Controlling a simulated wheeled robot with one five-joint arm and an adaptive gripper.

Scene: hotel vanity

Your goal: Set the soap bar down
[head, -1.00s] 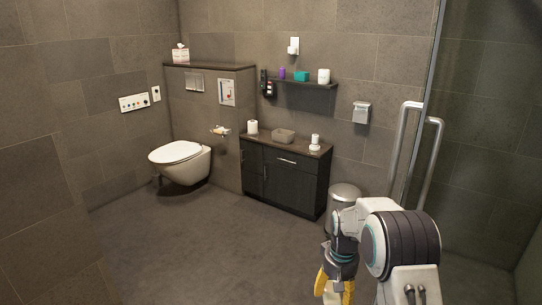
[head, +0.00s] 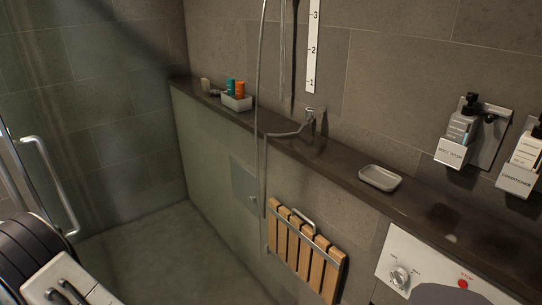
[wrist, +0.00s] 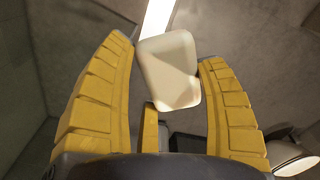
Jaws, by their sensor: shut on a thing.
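A cream-white soap bar (wrist: 168,68) shows in the wrist view between the yellow fingers of my gripper (wrist: 165,52). My gripper is shut on it and holds it off any surface. In the head view my gripper and the soap bar are out of the picture; only part of my arm shows at the lower left. An empty-looking pale soap dish (head: 380,178) sits on the dark ledge (head: 340,160) along the shower wall, right of the tap.
A small tray (head: 237,103) with teal and orange bottles stands farther left on the ledge, near a cup (head: 206,85). A shower hose (head: 262,120) hangs before the ledge. A folded wooden seat (head: 305,250) is below. Glass door handle (head: 52,185) is at left.

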